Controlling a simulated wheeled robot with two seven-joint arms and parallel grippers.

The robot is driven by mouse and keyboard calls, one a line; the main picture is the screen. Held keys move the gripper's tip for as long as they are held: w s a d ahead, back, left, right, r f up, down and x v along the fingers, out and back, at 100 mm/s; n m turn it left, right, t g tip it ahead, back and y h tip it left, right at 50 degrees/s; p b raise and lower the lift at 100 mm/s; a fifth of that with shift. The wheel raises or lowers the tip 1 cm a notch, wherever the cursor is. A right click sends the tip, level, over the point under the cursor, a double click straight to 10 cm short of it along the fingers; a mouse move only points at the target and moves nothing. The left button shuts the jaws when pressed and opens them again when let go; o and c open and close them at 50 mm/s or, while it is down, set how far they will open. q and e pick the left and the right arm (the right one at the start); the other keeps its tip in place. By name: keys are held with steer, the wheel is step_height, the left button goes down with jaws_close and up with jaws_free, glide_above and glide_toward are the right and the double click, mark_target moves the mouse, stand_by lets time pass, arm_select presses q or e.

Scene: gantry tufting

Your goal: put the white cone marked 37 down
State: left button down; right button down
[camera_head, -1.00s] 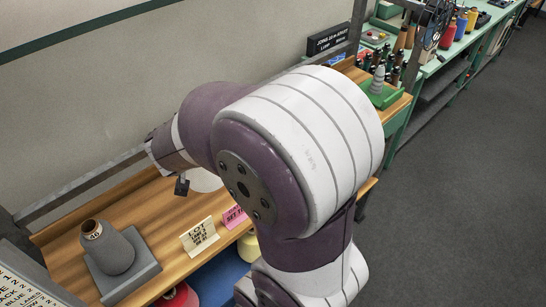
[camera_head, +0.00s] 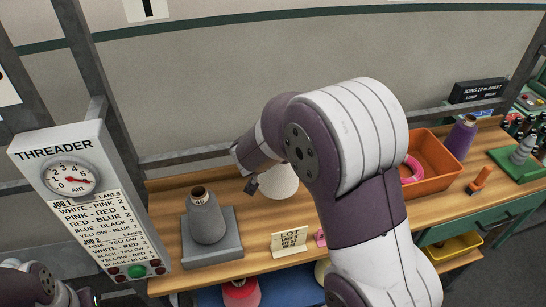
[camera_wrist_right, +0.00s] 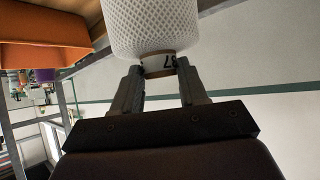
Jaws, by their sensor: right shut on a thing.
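The white cone (camera_head: 281,181) is partly hidden behind my right arm in the head view, low over the wooden bench and right of a grey cone. In the right wrist view the white cone (camera_wrist_right: 150,25) shows a textured white body and a narrow neck with a dark number, upside down, that looks like 37. My right gripper (camera_wrist_right: 160,74) has its two fingers on either side of that neck and is shut on it. Whether the cone's base touches the bench cannot be told. Part of my left arm shows at the lower left; its gripper is out of view.
The grey cone (camera_head: 206,217) stands on a grey pad (camera_head: 227,250) on the bench (camera_head: 171,218). A lot card (camera_head: 289,241) stands at the front edge. An orange bin (camera_head: 437,165) and a purple cone (camera_head: 460,138) are to the right. The threader panel (camera_head: 85,190) rises at left.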

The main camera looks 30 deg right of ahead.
mark_target(281, 181)
steer(key=shift+w+a+f, duration=0.25)
steer(key=shift+w+f, duration=0.25)
steer(key=shift+w, duration=0.1)
steer(key=shift+f+b, duration=0.4)
steer(key=shift+f, duration=1.6)
steer(key=c, duration=0.6)
jaws_free()
